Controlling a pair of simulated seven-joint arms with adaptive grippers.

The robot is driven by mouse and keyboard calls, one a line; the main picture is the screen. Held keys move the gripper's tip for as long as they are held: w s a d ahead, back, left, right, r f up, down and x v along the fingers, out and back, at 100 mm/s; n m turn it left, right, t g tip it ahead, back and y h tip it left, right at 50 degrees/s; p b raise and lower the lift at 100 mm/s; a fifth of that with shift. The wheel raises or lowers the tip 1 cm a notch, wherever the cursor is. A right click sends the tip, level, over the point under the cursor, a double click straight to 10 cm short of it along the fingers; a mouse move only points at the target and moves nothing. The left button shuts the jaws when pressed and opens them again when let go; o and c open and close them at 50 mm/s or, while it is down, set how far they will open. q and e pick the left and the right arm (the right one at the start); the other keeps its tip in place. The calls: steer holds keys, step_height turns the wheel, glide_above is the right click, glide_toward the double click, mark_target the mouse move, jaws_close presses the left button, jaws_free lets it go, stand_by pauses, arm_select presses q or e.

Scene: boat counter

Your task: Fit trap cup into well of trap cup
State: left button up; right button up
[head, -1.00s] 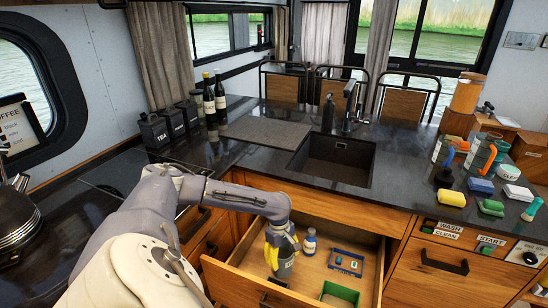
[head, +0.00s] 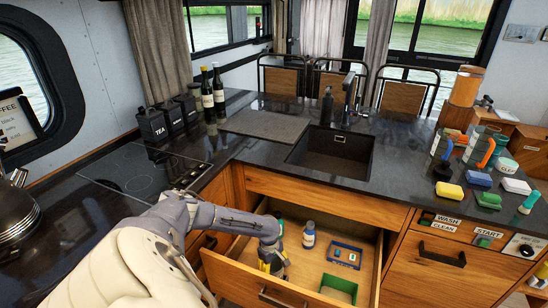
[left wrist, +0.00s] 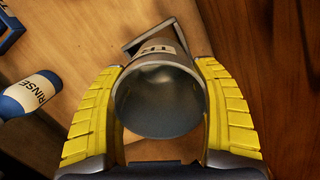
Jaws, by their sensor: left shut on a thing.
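My left gripper (head: 272,264) reaches down into the open drawer, near its left side. In the left wrist view its yellow fingers (left wrist: 160,110) are shut on a grey metal cup (left wrist: 160,98), one on each side. The cup has a handle and a partly seen label starting "TR"; its open mouth faces the camera and looks empty. In the head view the cup is mostly hidden by the gripper. A blue frame (head: 345,256) with small pieces in it lies in the drawer to the right. I cannot tell which part is the well. My right gripper is not in view.
A green tray (head: 338,289) is at the drawer's front right. The drawer walls and counter edge surround the arm.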

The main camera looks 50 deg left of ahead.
arm_select(q)
steer(key=shift+f, duration=2.85)
steer(key=shift+f, duration=0.1)
steer(key=o, duration=1.5)
steer(key=shift+c, duration=0.2)
step_height(320, 180, up, 12)
steer(key=a, duration=0.1)
steer(key=shift+a, duration=0.4)
steer(key=shift+d, duration=0.1)
